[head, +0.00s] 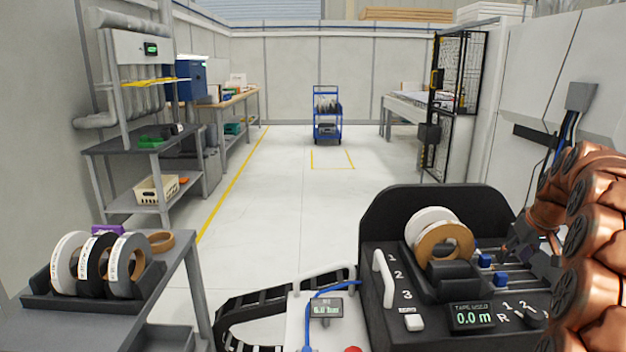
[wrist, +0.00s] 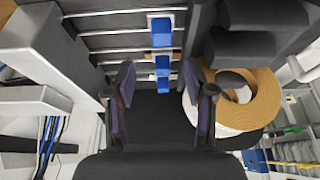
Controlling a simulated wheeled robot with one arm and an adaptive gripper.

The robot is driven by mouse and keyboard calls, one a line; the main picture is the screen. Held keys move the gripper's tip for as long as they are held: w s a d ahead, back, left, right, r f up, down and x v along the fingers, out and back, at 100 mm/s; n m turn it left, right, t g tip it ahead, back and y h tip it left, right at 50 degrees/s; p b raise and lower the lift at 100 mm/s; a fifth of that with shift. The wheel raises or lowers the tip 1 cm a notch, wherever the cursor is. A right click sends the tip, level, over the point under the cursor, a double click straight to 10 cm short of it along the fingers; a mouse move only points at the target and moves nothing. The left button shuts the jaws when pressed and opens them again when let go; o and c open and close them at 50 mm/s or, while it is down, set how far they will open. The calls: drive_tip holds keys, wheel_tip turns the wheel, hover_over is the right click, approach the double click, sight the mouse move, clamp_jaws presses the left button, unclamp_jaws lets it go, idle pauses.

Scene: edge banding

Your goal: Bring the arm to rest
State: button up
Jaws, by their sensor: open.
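My copper-coloured arm (head: 590,240) comes in from the right edge in the head view. My dark gripper (head: 535,250) is over the right part of the black edge-banding unit (head: 375,285), and its outline is hard to make out there. In the wrist view my gripper (wrist: 163,100) is open, its two fingers apart with nothing between them. Beyond the fingers are metal rods with blue blocks (wrist: 162,32). A brown tape roll (wrist: 262,95) lies to the right of the fingers, apart from them; it stands beside a white roll (head: 418,218) in the head view.
A side table (head: 185,290) at the left bears a black rack (head: 60,302) with several tape rolls. A grey shelf (head: 130,145) stands behind it. The open floor (head: 285,190) runs back to a blue cart (head: 327,115). A cable chain (head: 265,302) lies left of the unit.

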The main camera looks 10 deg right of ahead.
drive_tip(key=s+a+f+g+y, duration=0.1)
drive_tip(key=s+a, duration=0.3)
drive_tip(key=a, duration=0.5)
drive_tip(key=s+a+f+n+g, duration=0.1)
drive_tip(key=s+a, duration=0.3)
drive_tip(key=a, duration=0.5)
drive_tip(key=s+a+f+g+y, duration=0.1)
drive_tip(key=s+a, duration=0.2)
drive_tip(key=a, duration=0.6)
drive_tip(key=s+a+f+g+h, duration=0.15)
drive_tip(key=s+a, duration=0.25)
drive_tip(key=s, duration=0.5)
drive_tip(key=s+a+f+g, duration=0.1)
drive_tip(key=s+a+f, duration=0.2)
drive_tip(key=s, duration=0.5)
drive_tip(key=s+a+f+g, duration=0.2)
drive_tip(key=s+a+f, duration=0.15)
drive_tip(key=s, duration=0.55)
wheel_tip(320, 180, up, 18)
drive_tip(key=t+p, duration=0.1)
drive_tip(key=p, duration=1.5)
drive_tip(key=shift+w+a, duration=0.2)
drive_tip(key=shift+w, duration=0.25)
drive_tip(key=shift+c, duration=0.4)
